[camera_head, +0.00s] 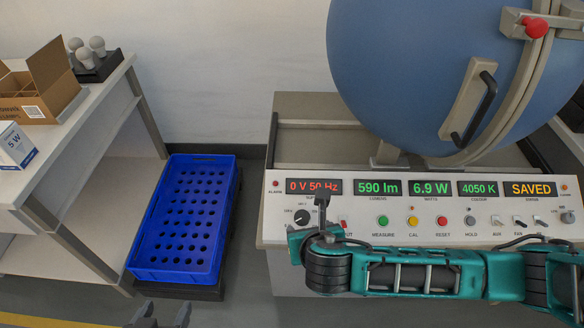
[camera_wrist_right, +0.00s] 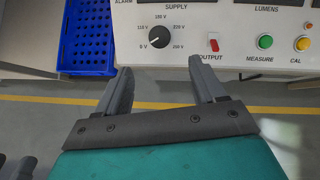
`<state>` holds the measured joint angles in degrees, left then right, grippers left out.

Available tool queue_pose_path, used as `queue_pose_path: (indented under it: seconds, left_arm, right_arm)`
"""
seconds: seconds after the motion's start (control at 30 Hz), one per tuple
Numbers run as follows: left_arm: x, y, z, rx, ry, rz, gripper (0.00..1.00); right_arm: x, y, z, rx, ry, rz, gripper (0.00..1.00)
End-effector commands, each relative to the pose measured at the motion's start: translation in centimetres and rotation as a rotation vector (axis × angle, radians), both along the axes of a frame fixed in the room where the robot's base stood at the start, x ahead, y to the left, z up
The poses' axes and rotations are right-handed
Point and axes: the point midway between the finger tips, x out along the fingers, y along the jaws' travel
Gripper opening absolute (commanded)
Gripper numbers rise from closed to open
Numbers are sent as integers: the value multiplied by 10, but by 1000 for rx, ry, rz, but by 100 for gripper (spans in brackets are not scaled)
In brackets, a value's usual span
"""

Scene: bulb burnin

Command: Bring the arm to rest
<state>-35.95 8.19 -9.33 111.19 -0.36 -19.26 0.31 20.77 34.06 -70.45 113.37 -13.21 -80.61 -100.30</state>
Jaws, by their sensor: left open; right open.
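My right arm (camera_head: 420,272) is teal and reaches in from the right, across the front of the control panel (camera_head: 400,236). My right gripper (camera_wrist_right: 165,70) is open and empty in the right wrist view. Its fingertips are near the panel's front edge, below the supply knob (camera_wrist_right: 158,36) and the red output switch (camera_wrist_right: 213,42). The arm's end partly hides the panel's lower left in the head view. My left gripper (camera_head: 163,314) is open and empty at the bottom edge, in front of the blue crate; only its fingertips show.
The blue perforated crate (camera_head: 150,274) stands low between the panel bench and the white table (camera_head: 104,104). A carton (camera_head: 36,85), a lamp box (camera_head: 15,145) and a bulb holder (camera_head: 98,66) are on that table. The large blue sphere (camera_head: 395,60) stands behind the panel, whose status display (camera_head: 528,189) reads SAVED.

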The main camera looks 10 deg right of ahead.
Motion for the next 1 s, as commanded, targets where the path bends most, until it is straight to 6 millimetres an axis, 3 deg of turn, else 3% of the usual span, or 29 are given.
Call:
queue_pose_path:
  seconds: [0.17,0.27,0.37,0.5,0.6,0.77,0.9,1.0]
  left_arm:
    - [0,0,0,0,-1,0,69]
    - [1,0,1,0,-2,0,69]
    - [1,0,1,-1,-3,0,69]
    - [3,0,1,0,-5,0,69]
    - [3,0,2,0,-6,0,69]
    - [3,0,2,0,-6,0,69]
    - [3,0,2,0,-5,0,69]
    - [3,0,1,0,-5,0,69]
  right_arm:
    - [-1,2,-1,17,2,-6,69]
    - [-5,14,-5,132,14,-60,69]
    - [-13,35,-11,383,47,-194,69]
    - [-23,61,-18,860,115,-519,69]
    - [-27,64,-22,1190,160,-796,69]
    - [-38,39,-33,1665,188,-1272,69]
    - [-53,-1,-45,1985,148,-1620,69]
    - [-65,-27,-51,2138,105,-1781,69]
